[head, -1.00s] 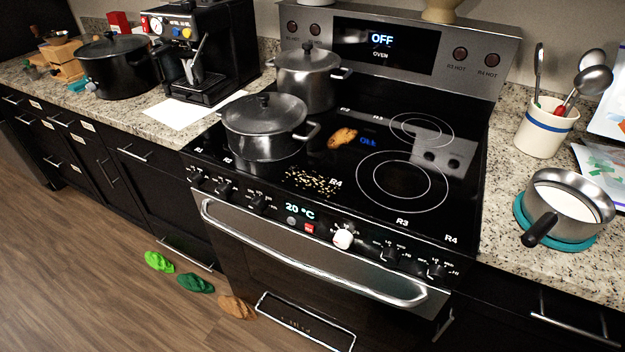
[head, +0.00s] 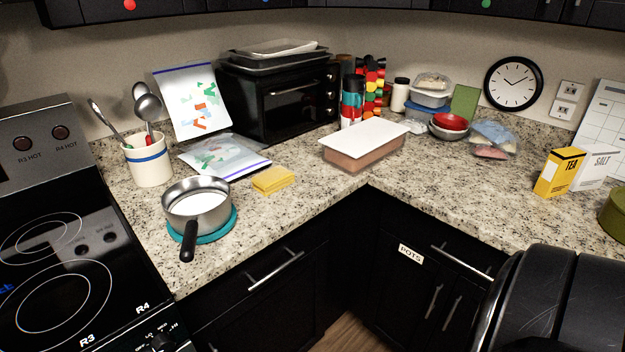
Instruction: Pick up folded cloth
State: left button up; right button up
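A small yellow folded piece (head: 272,180) that looks like the folded cloth lies flat on the granite counter in the head view. It is just right of the saucepan and in front of the plastic bags. Nothing covers it. Neither of my grippers shows in the head view.
A saucepan (head: 197,207) of white liquid sits on a teal trivet (head: 223,231), handle toward the counter's front edge. Behind are a utensil crock (head: 149,170), a bag (head: 222,157) and a black oven (head: 285,101). A white-lidded container (head: 363,143) stands right. Counter in front of the yellow piece is clear.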

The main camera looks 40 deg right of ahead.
aim_at(268, 182)
jog(key=z, duration=1.2)
jog(key=i+l, duration=0.2)
jog(key=i, duration=0.05)
